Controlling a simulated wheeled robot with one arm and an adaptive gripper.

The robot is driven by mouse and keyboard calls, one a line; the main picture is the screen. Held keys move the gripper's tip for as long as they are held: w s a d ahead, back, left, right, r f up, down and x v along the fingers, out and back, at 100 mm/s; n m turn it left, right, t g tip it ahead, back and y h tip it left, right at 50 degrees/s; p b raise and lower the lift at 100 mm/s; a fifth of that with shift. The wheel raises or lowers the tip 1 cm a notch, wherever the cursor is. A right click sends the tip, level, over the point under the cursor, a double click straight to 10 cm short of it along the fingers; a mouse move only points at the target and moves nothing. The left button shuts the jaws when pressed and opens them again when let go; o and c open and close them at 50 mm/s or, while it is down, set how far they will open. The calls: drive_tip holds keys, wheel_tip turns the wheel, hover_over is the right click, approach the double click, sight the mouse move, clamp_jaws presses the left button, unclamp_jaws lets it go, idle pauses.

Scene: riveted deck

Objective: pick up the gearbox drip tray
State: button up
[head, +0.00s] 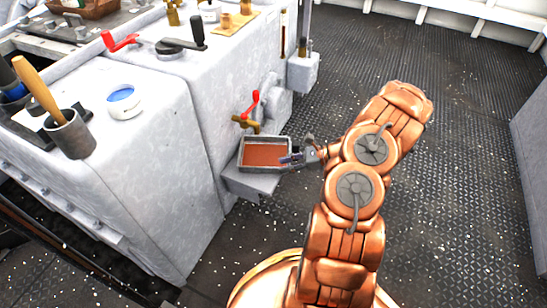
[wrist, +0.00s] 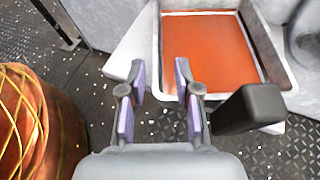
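The gearbox drip tray (head: 243,163) is a shallow grey metal tray with a reddish-brown layer inside. It sits level on a pale bracket (head: 250,184) at the side of the grey housing. In the wrist view the tray (wrist: 268,50) fills the top right. My gripper (head: 289,158) is at the tray's right side in the head view. In the wrist view my gripper (wrist: 158,95) is open, with a tray side wall lined up between its two purple-padded fingers. Whether the fingers touch the wall, I cannot tell.
A brass tap with a red handle (head: 250,111) stands just behind the tray. The grey housing (head: 150,140) is to the left, carrying a cup with a wooden handle (head: 68,134) and a blue-topped tin (head: 124,101). An orange ribbed thing (wrist: 40,125) shows at left. The dark deck (head: 440,150) is clear at right.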

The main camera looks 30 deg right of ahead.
sight(271, 168)
drive_tip(key=shift+b+x, duration=1.4)
drive_tip(key=shift+x, duration=1.45)
drive_tip(key=shift+s+a+r, duration=0.15)
clamp_jaws()
